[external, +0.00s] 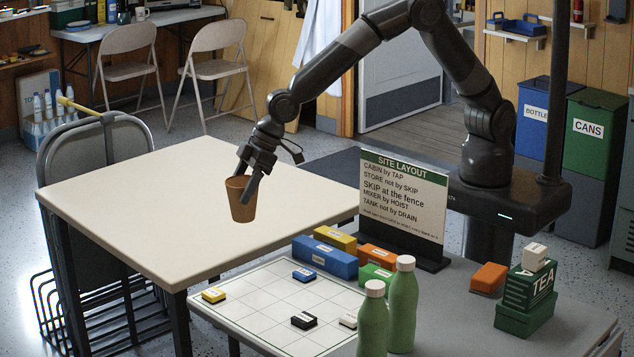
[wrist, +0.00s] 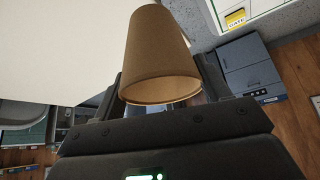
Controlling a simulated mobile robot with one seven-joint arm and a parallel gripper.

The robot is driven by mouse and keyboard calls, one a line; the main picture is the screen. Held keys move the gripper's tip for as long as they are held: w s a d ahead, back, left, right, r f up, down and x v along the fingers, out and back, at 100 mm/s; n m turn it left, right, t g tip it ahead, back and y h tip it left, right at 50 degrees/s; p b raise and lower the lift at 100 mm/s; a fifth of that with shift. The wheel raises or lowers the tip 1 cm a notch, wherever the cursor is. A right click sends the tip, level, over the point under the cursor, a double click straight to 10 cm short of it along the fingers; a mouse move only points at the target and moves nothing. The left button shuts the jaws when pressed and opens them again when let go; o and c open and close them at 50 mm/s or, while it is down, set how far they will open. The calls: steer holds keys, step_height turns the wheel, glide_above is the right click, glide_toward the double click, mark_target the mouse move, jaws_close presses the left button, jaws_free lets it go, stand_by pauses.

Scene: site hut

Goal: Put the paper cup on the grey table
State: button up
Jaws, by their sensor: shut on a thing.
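The brown paper cup (external: 242,205) is upright, with its wide rim at the top. It also shows in the wrist view (wrist: 160,50), its open rim nearest the camera. My gripper (external: 246,182) points down and is shut on the cup near its rim. The cup appears to be held over the right part of the cream table (external: 130,190); the gap beneath it is hard to judge. The grey table (external: 455,315) stands at the front right, apart from the cup.
A gridded board (external: 262,312) with small blocks covers the grey table's left part. Two green bottles (external: 403,310), coloured bricks (external: 325,258), a layout sign (external: 403,195) and tea boxes (external: 525,312) crowd it. Bare grey surface lies between bottles and tea boxes. A chair (external: 95,150) stands left.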

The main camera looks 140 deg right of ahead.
steer(key=s+a+n+y, duration=0.2)
steer(key=a+n, duration=0.2)
steer(key=a, duration=1)
steer(key=s+a+r+n+y, duration=0.1)
steer(key=s+a+n+y, duration=0.15)
steer(key=a, duration=1.25)
steer(key=s+a+n+y, duration=0.1)
steer(key=s+a+n, duration=0.3)
steer(key=a, duration=1)
steer(key=shift+n+g, duration=0.3)
steer(key=shift+n, duration=0.05)
steer(key=shift+w+a+f, duration=0.45)
steer(key=shift+a+f, duration=1.3)
steer(key=shift+a, duration=0.25)
steer(key=shift+w+a+f, duration=0.4)
steer(key=shift+a+f, duration=1.35)
steer(key=shift+a, duration=0.2)
steer(key=shift+w+a+f, duration=0.45)
steer(key=shift+a+f, duration=1.3)
steer(key=shift+a, duration=0.25)
steer(key=shift+f, duration=0.15)
steer(key=o, duration=0.9)
steer(key=shift+o, duration=0.2)
